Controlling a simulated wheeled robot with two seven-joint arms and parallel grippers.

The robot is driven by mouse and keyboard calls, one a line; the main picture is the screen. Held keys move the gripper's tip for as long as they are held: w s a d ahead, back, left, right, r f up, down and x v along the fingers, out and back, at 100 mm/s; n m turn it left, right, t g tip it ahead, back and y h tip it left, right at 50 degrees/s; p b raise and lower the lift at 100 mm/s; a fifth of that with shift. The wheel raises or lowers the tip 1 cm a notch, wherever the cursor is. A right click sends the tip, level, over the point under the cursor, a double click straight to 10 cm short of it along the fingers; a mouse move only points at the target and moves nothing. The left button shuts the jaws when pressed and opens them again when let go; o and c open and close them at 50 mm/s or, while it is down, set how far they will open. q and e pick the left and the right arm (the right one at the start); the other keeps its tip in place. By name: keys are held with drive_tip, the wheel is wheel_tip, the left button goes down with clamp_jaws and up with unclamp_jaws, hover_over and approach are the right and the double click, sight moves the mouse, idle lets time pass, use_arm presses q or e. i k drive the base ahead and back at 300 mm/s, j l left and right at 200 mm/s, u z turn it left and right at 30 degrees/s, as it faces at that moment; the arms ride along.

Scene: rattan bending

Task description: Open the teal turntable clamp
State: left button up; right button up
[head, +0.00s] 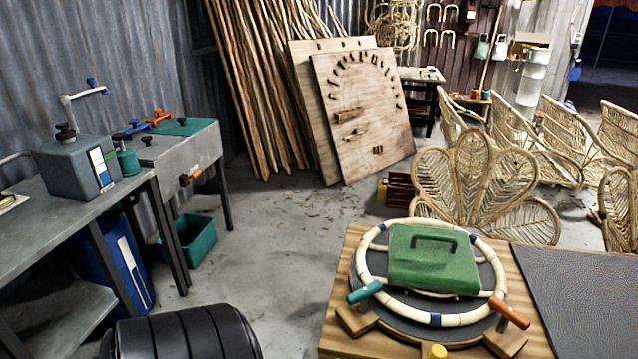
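The teal clamp (365,292) is a short teal handle at the front left of the turntable (462,337) on the wooden bench at the lower right. It lies by a pale rattan ring (364,256) with blue bands. From this view I cannot tell for sure whether its jaw is open or closed on the ring. An orange-handled clamp (510,312) sits at the front right of the same ring. A green block (433,272) with a dark handle rests inside the ring. Neither of my grippers is in view.
A yellow knob (437,352) stands at the bench's front edge. A dark mat (590,295) covers the bench's right side. Rattan chair backs (480,190) stand behind it. A grey workbench (60,220) with a crank machine (75,165) is at the left. Concrete floor (270,265) lies between.

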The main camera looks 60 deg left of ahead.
sight(362, 294)
drive_tip(key=u, duration=1.5)
drive_tip(key=i+j, duration=0.3)
